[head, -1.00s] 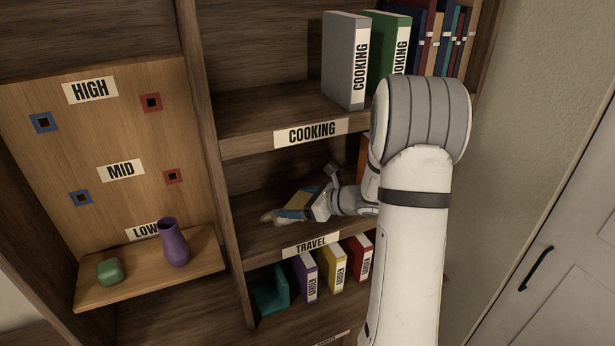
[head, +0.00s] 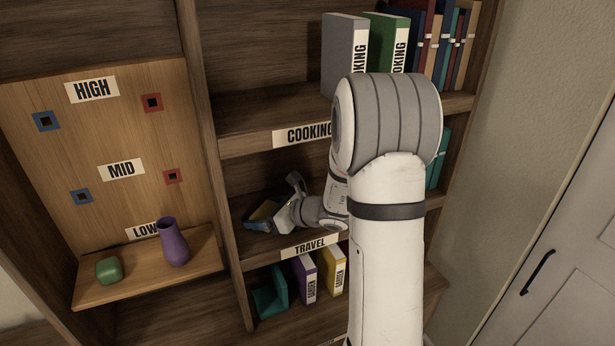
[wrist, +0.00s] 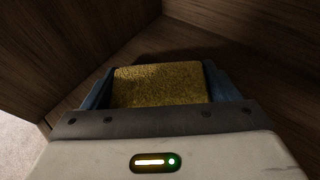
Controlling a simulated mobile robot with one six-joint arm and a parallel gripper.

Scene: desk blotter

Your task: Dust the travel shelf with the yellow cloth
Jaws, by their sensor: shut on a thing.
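The yellow cloth (wrist: 160,85) is a block-like pad between the two blue fingers of my gripper (wrist: 155,88) in the wrist view. The gripper is shut on it. In the head view my gripper (head: 261,215) reaches into the left part of the travel shelf (head: 262,243), with the cloth (head: 267,208) partly showing. The cloth is low over the shelf board near the left wall; I cannot tell whether it touches. No dust shows on the visible board; my arm and gripper hide part of it.
Cooking books (head: 343,55) stand on the shelf above, and its board limits the height. Gardening books (head: 304,278) stand below. A teal book (head: 438,158) stands at the right. A purple vase (head: 172,242) and a green block (head: 109,270) sit on the left ledge.

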